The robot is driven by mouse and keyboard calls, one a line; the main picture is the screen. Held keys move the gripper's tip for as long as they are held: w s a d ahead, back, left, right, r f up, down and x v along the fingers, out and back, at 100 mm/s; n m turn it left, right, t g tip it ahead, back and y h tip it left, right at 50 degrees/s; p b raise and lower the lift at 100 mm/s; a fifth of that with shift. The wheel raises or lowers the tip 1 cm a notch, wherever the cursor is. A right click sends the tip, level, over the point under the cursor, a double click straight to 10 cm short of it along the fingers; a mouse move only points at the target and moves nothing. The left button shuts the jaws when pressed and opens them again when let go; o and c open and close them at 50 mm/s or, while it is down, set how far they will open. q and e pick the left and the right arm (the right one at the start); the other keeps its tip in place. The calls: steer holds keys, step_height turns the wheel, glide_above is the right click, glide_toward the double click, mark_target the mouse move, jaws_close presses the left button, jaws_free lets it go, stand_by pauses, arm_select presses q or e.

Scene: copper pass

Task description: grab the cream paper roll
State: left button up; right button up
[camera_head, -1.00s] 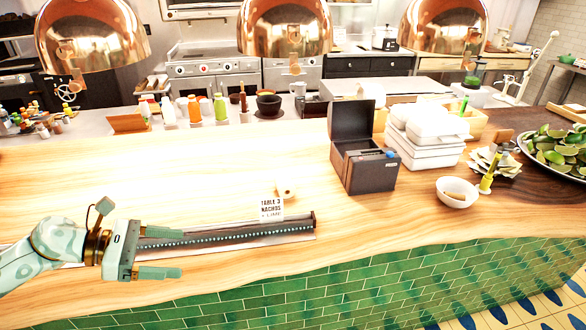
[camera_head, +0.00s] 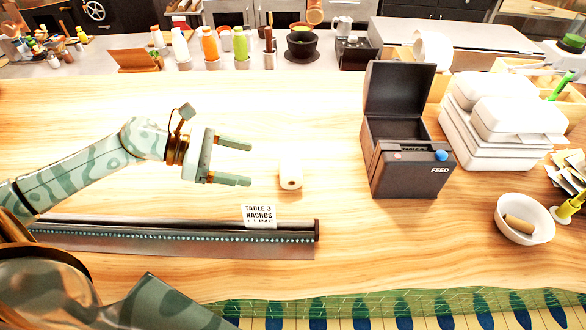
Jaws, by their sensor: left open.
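The cream paper roll (camera_head: 290,178) is a small pale cylinder on the wooden counter, near the middle of the head view, with its round end and dark core hole facing me. My left gripper (camera_head: 250,162) is open and empty, just left of the roll. Its two green fingers point right toward the roll and a small gap shows between them and it. My right gripper is not in view.
A ticket reading "TABLE 3 NACHOS" (camera_head: 260,214) stands at a dark ticket rail (camera_head: 170,232) in front of the roll. An open dark printer (camera_head: 412,170) stands to the right, with white boxes (camera_head: 500,145) and a bowl (camera_head: 522,220) beyond. Bottles line the back.

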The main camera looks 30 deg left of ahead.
mark_target(281, 169)
arm_select(q)
steer(key=x, duration=0.5)
steer(key=shift+w+d, duration=0.15)
steer(key=shift+w, duration=0.1)
steer(key=shift+w+d+f, duration=0.1)
steer(key=shift+d+f, duration=0.05)
steer(key=shift+d, duration=0.05)
steer(key=x, duration=0.5)
steer(key=shift+w+d+f+p, duration=0.1)
steer(key=shift+d+f+p, duration=0.1)
steer(key=shift+p, duration=0.2)
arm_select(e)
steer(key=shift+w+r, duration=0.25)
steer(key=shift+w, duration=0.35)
arm_select(q)
steer(key=shift+a, duration=0.1)
steer(key=shift+c, duration=0.4)
steer(key=c, duration=1)
steer(key=shift+r, duration=0.1)
